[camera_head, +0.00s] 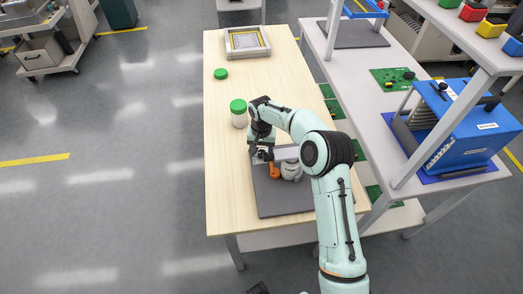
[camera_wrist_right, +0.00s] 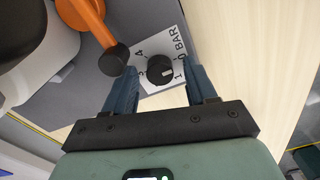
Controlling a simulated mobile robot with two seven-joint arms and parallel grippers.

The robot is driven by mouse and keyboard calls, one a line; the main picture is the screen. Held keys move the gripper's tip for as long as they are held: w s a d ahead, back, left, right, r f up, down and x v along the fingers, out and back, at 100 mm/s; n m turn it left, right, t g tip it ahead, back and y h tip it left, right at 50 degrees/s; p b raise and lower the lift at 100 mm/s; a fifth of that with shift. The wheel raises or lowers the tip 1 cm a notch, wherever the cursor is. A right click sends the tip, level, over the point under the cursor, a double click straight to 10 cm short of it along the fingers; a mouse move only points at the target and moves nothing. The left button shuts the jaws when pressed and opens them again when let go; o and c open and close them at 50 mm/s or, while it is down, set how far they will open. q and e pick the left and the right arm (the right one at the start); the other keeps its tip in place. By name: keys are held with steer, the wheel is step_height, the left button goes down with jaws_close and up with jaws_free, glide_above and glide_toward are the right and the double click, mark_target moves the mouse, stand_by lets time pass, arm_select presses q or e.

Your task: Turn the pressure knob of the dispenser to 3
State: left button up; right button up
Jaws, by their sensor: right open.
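In the right wrist view the dispenser's pressure knob (camera_wrist_right: 159,73) is a round black knob on a white dial plate (camera_wrist_right: 151,50). The plate carries the digits 4, 1 and 0 and the word BAR; the 3 is hard to read beside the finger. A pale mark on the knob lies toward the 1 and 0 side. My right gripper (camera_wrist_right: 163,88) is open, its blue fingers either side of the knob and apart from it. In the head view my right gripper (camera_head: 262,153) is above the grey mat and partly hides the dispenser.
An orange part (camera_wrist_right: 86,18) with a black end is close to the knob. A white jar with green lid (camera_head: 239,113), a loose green lid (camera_head: 220,73) and a tray (camera_head: 247,41) stand on the wooden table. A shelf with a blue rack (camera_head: 456,128) is at right.

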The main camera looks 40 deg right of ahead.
steer(key=shift+f, duration=0.1)
jaws_close()
stand_by(0.3)
